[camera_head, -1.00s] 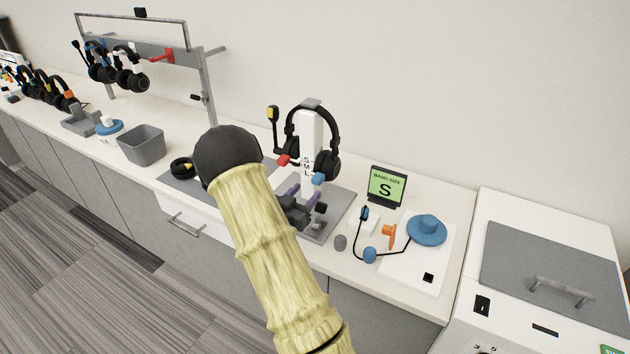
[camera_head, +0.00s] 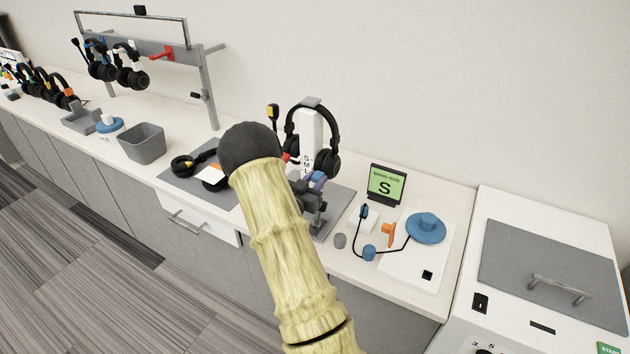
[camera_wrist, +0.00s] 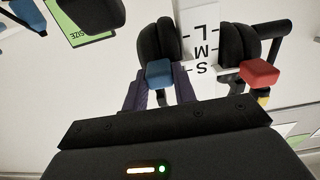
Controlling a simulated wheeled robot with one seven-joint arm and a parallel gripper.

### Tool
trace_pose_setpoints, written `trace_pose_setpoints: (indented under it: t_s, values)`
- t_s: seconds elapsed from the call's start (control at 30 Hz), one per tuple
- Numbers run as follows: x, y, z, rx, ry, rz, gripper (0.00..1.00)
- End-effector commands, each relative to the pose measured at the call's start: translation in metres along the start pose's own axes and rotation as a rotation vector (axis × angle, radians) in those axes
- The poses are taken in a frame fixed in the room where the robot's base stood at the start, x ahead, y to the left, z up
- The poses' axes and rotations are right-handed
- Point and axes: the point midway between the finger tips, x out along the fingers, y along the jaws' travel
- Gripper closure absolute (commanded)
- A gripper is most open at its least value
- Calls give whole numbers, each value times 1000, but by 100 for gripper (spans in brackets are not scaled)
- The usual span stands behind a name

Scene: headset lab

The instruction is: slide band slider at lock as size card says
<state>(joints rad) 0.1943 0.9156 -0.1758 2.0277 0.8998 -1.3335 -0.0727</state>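The size card (camera_head: 386,186) on the counter reads "BAND SIZE S". A black headset (camera_head: 330,160) hangs on a white stand (camera_head: 311,132) marked S, M, L from top down. In the wrist view the scale (camera_wrist: 201,40) appears upside down. A blue slider (camera_wrist: 160,73) and a red slider (camera_wrist: 260,74) sit at the stand's two sides. My gripper (camera_wrist: 160,88) has its purple fingers apart on either side of the blue slider. I cannot tell if they touch it. In the head view my gripper (camera_head: 314,183) covers most of the blue slider.
A white board with a blue round piece (camera_head: 426,227), a cable and an orange piece (camera_head: 388,234) lies right of the stand. A grey knob (camera_head: 340,241) stands near the front edge. A grey bin (camera_head: 142,144) is at left; a white machine (camera_head: 460,325) is at right.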

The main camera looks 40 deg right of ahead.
Motion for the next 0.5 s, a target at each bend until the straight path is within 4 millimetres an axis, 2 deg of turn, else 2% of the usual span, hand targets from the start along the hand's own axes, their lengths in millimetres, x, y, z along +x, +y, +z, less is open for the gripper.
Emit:
trace_pose_setpoints:
  t_s: [0.17,0.33,0.5]
  values:
    - [0,0,-6,1,1,0,100]
    - [0,-1,-29,3,4,-2,100]
    - [0,-1,-32,2,6,-1,100]
